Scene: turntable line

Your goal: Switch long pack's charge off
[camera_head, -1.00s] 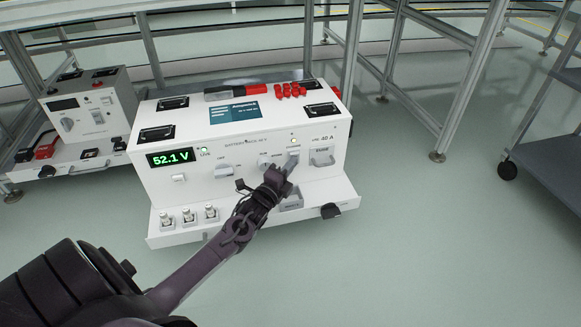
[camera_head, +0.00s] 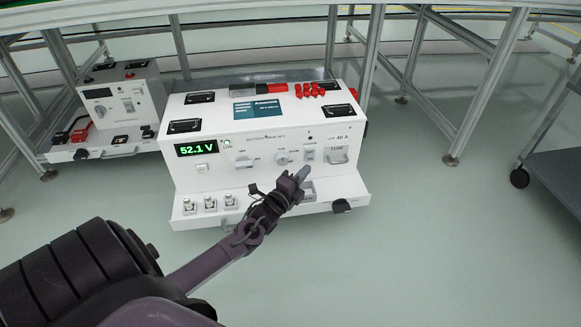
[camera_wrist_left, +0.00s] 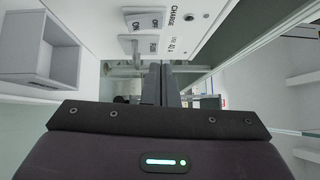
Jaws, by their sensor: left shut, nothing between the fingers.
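The long pack is the wide white box (camera_head: 205,155) with a lit green 52.1 V display (camera_head: 196,149) on its front. Its charge switch (camera_head: 309,154) is a small light rocker at the right of the front, below a dark indicator lamp (camera_head: 310,137). In the left wrist view the rocker (camera_wrist_left: 145,22), marked ON and OFF beside the word CHARGE, shows with its dark lamp (camera_wrist_left: 188,17). My left gripper (camera_head: 302,172) is shut and empty, just below the switch and apart from it. Its shut fingers show in the wrist view (camera_wrist_left: 161,84). My right gripper is out of view.
A grey open socket (camera_head: 308,190) sits below. A smaller white pack (camera_head: 124,105) stands at left. A grey cart (camera_head: 555,150) stands at right, with clear floor between.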

